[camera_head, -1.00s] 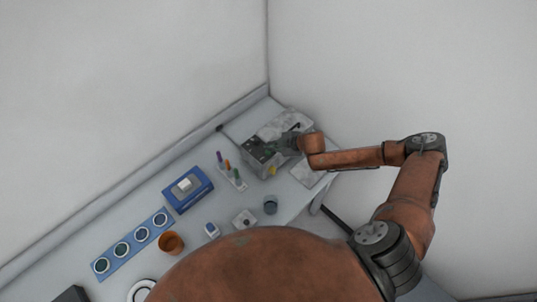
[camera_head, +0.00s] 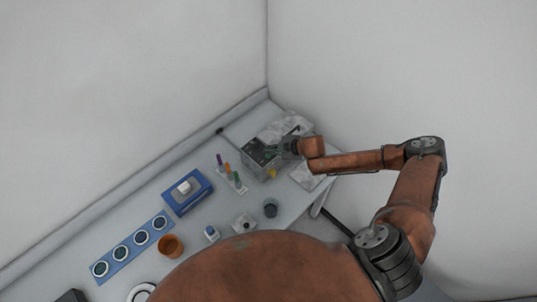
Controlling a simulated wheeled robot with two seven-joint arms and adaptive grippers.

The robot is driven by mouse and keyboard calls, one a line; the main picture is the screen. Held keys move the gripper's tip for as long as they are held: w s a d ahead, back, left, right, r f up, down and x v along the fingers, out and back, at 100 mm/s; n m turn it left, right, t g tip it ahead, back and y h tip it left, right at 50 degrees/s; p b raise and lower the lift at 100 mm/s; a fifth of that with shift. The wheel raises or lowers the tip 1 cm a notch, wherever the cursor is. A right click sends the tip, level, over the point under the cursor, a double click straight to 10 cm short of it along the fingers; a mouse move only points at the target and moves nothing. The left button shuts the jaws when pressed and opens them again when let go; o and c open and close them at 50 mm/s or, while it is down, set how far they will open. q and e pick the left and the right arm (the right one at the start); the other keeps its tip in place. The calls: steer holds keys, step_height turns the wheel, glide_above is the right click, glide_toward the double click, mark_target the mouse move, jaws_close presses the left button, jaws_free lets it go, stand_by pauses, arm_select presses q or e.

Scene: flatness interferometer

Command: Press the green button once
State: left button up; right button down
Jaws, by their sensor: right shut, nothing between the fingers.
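The grey instrument (camera_head: 262,170) stands near the far corner of the bench, with a dark panel on its front left. My right gripper (camera_head: 274,152) is shut and empty, with its fingertips at or just above that panel. The gripper covers part of the panel. The green button is too small to make out for sure, and I cannot tell whether the fingertips touch it. My left gripper is not in view.
Colored pens (camera_head: 228,170) stand in a rack left of the instrument. A blue box (camera_head: 187,191), an orange cup (camera_head: 170,246), a dark jar (camera_head: 270,209) and a blue strip with round pieces (camera_head: 131,246) are on the bench. A wall rises behind.

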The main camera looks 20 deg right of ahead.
steer(key=shift+f, duration=0.2)
stand_by(0.4)
steer(key=shift+f, duration=0.2)
steer(key=shift+f, duration=0.5)
stand_by(0.9)
steer(key=shift+r+p, duration=0.9)
steer(key=shift+p, duration=0.15)
